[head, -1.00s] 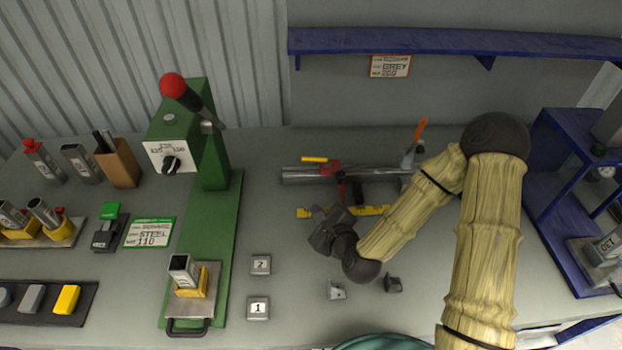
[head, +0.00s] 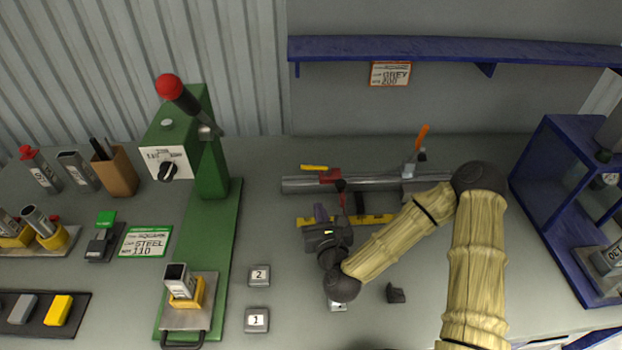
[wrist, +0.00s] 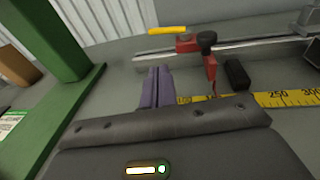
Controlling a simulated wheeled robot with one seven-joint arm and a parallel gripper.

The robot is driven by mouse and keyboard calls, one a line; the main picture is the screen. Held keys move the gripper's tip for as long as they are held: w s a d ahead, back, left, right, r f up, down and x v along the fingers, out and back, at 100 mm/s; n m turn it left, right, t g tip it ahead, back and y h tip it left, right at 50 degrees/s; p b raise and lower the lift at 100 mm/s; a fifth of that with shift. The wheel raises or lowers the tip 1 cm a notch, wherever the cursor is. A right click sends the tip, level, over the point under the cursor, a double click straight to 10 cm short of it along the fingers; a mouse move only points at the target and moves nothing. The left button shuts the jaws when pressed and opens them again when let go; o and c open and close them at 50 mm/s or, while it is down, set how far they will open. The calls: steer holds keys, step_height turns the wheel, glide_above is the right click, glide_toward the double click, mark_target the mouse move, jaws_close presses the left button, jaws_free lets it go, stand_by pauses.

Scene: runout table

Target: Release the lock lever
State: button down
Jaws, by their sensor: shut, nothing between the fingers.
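A steel rail (head: 300,184) lies along the back of the bench. Toward its right end a grey carriage (head: 410,172) carries an upright orange lever (head: 422,136). Nearer the rail's left end is a red block (head: 331,176), with a black knob (wrist: 207,40) and a red pointer in the wrist view. A yellow bar (head: 314,168) lies just behind the rail; it also shows in the wrist view (wrist: 167,30). I cannot tell which is the lock lever. My gripper (head: 320,211) is shut and empty, in front of the rail and left of the pointer, touching none of these.
A yellow scale (head: 375,219) runs in front of the rail. A green press (head: 212,160) stands left, with buttons (head: 260,275) (head: 257,320) marked 2 and 1 beside its base. A blue frame (head: 560,215) stands right. A small dark block (head: 396,293) lies near my arm.

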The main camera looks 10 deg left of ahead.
mark_target(315, 169)
steer(key=p+x, duration=0.1)
steer(key=x, duration=0.3)
steer(key=r+p+x, duration=0.1)
steer(key=x, duration=0.2)
steer(key=p+x, duration=0.1)
steer(key=x, duration=0.3)
steer(key=shift+w+a+r, duration=0.1)
steer(key=shift+w+a, duration=0.05)
steer(key=shift+w, duration=0.25)
